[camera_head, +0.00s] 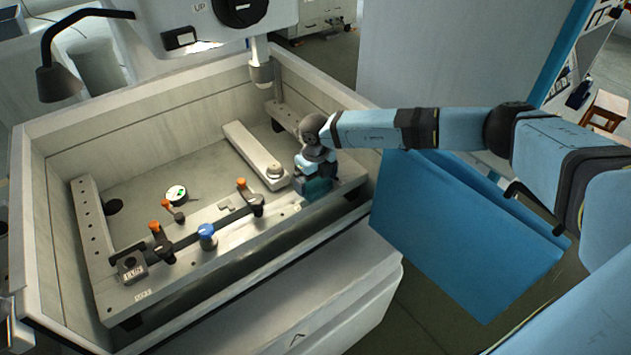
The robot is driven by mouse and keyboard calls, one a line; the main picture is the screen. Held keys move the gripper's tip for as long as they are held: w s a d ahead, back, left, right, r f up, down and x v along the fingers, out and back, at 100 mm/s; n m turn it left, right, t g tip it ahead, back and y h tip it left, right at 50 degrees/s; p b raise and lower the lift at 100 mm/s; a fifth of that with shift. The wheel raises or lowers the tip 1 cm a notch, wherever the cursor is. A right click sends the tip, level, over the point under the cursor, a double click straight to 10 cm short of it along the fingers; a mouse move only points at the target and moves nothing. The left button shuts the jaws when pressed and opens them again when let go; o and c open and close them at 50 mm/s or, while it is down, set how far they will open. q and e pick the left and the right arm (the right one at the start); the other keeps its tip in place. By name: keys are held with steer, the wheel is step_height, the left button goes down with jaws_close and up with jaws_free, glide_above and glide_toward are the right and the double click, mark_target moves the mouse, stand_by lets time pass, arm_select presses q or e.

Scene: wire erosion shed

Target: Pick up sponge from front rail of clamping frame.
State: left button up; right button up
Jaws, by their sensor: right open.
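The clamping frame's front rail (233,230) runs along the front of the grey tank, from lower left to upper right. A teal block, which looks like the sponge (317,188), is on the right part of this rail. My right gripper (309,179) is pointed down right at the sponge, with its jaws open. The gripper hides part of the sponge, and I cannot tell whether the fingers touch it. My left gripper is not in view.
A blue-knobbed part (207,236), orange-topped clamps and a dark bar sit along the rail. A round dial (176,193) lies inside the tank. A light bar (254,155) lies behind the gripper. The machine head (260,70) hangs above. A blue panel (465,225) stands right of the tank.

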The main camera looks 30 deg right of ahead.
steer(key=shift+f, duration=0.75)
steer(key=c, duration=0.6)
steer(key=shift+r, duration=0.15)
